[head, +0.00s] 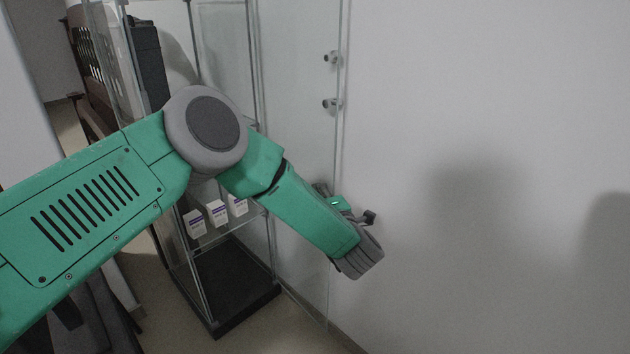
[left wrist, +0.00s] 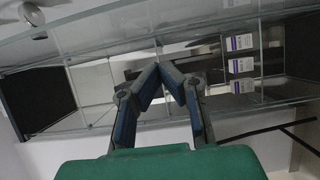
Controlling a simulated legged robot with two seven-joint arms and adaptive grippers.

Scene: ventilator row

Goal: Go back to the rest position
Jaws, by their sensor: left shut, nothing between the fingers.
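My left arm reaches in from the left in the head view and bends down to the right. Its forearm hides most of the left gripper in that view. In the left wrist view the left gripper (left wrist: 157,72) shows its two dark fingers with their tips together and nothing between them. It is in front of a glass cabinet (left wrist: 95,125), apart from the boxes. My right gripper is in neither view.
The glass cabinet (head: 203,288) has a dark base and a shelf with several small white boxes (head: 217,212) with purple bands. A glass panel with metal fittings (head: 331,104) stands by the white wall (head: 480,100). A dark wooden chair (head: 84,50) is behind at left.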

